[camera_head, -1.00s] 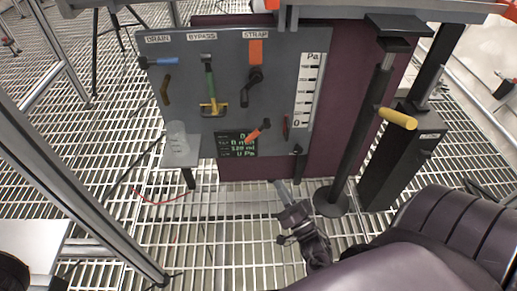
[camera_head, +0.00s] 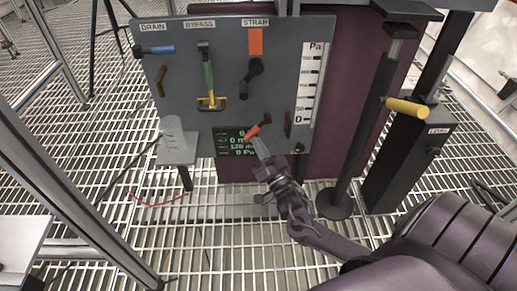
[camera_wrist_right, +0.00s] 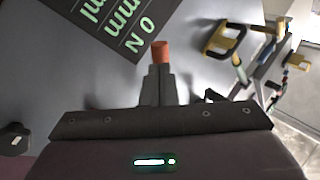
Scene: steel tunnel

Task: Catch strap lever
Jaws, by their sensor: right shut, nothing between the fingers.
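On the grey panel (camera_head: 195,118), under the STRAP label (camera_head: 255,21), are an orange plate (camera_head: 255,42) and a black crank-like lever (camera_head: 252,77). A small lever with an orange grip (camera_head: 252,131) and black end sits lower, just above the display. My right gripper (camera_head: 259,146) is shut and empty, its fingertips right at this orange grip. In the right wrist view, the orange grip's round end (camera_wrist_right: 161,51) shows just beyond the closed fingertips (camera_wrist_right: 158,72); whether they touch I cannot tell. My left gripper is not in view.
The green-text display (camera_head: 231,144) lies behind my fingertips. To the left are a blue DRAIN handle (camera_head: 158,49) and a green BYPASS lever (camera_head: 208,77) in a yellow catch (camera_head: 211,102). A clear beaker (camera_head: 174,132) stands on a side shelf. A black post (camera_head: 352,150) and yellow handle (camera_head: 407,107) stand right.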

